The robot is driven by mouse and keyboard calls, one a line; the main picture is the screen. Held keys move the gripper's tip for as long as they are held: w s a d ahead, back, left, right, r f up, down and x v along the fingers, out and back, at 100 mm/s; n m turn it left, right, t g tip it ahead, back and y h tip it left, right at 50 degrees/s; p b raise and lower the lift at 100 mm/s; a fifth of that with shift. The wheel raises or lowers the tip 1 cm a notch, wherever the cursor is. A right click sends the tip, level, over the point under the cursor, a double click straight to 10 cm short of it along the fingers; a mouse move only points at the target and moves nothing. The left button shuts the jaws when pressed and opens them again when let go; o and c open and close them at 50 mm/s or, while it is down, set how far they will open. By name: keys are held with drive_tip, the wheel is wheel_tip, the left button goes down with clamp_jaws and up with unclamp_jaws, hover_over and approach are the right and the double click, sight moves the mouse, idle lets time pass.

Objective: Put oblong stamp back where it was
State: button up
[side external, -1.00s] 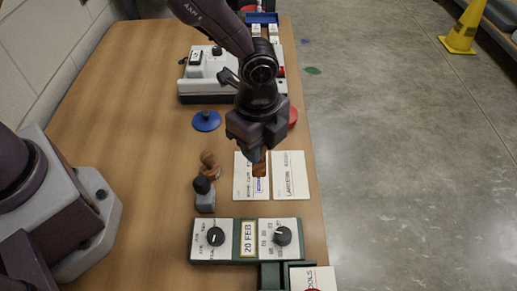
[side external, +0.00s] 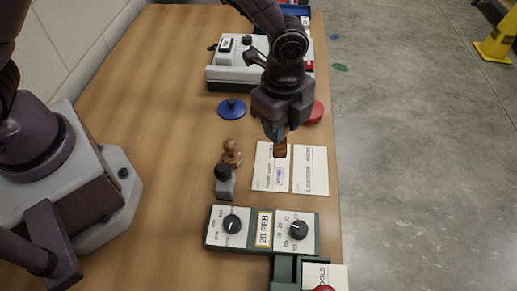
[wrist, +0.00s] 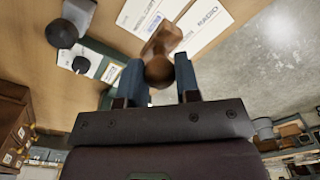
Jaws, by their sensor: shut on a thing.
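My gripper (side external: 280,130) is shut on a brown wooden stamp (side external: 281,150), taken to be the oblong stamp, and holds it over the upper right of the left white card (side external: 263,178). In the wrist view the stamp (wrist: 158,48) sits between the two blue fingers (wrist: 160,84), its rounded handle towards me and its block beyond. A small bluish imprint shows on the left card. A second wooden stamp (side external: 232,153) with a round handle stands left of the cards, and a grey stamp with a black knob (side external: 225,185) stands in front of it.
A second white card (side external: 311,175) lies right of the first. A green date panel with two dials (side external: 262,215) is in front. A blue round pad (side external: 231,108), a red round thing (side external: 316,112) and a white machine (side external: 225,72) are behind. Bare table (side external: 150,120) lies left.

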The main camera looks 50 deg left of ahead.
drive_tip(key=a+r, duration=0.1)
drive_tip(key=a, duration=1.2)
drive_tip(key=shift+m, duration=0.3)
drive_tip(key=f, duration=0.5)
drive_tip(key=s+f, duration=0.1)
drive_tip(key=f, duration=0.2)
drive_tip(key=shift+d+f, duration=0.1)
drive_tip(key=shift+f, duration=0.05)
drive_tip(key=shift+s+f, duration=0.1)
drive_tip(key=o, duration=0.8)
